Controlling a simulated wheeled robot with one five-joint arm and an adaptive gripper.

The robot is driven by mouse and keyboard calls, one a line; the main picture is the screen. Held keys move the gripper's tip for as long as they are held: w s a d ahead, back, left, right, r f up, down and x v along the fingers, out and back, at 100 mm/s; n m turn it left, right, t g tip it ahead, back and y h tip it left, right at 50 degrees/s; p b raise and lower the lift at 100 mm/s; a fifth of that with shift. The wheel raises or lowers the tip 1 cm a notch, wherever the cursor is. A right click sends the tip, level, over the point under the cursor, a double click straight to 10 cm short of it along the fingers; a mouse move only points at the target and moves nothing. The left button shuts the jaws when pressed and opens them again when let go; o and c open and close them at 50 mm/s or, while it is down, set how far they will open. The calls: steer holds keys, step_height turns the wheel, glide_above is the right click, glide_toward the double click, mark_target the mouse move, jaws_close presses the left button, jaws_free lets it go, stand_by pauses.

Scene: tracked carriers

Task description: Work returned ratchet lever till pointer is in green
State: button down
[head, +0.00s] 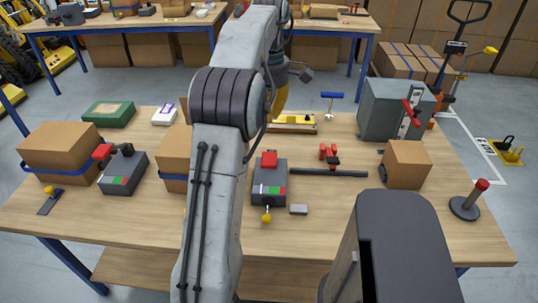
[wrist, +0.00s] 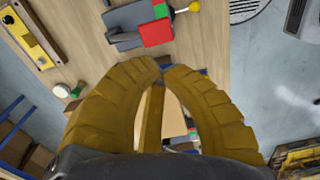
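A dark grey unit (head: 268,183) stands right of my arm on the table, with a red grip on top, a green and red scale facing me and a yellow knob (head: 267,215) at its front. It also shows at the top of the wrist view, with its red grip (wrist: 157,33). The pointer is too small to make out. A similar grey unit (head: 123,172) stands at the left, with a red-ended lever (head: 103,152). My gripper (wrist: 164,68) has its yellow fingertips together, nothing visible between them, apart from the unit and below it in the wrist view.
Cartons (head: 60,150) (head: 407,163) stand at both sides. A red clamp (head: 329,154) and dark bar (head: 328,173) lie right of the middle unit. A small grey block (head: 298,209) lies close by. A grey cabinet (head: 393,108) stands at the back right.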

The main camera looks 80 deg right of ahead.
mark_target(269, 160)
steer(key=shift+f, duration=0.1)
stand_by(0.4)
step_height(269, 160, down, 14)
steer(key=b, duration=0.3)
stand_by(0.4)
stand_by(0.4)
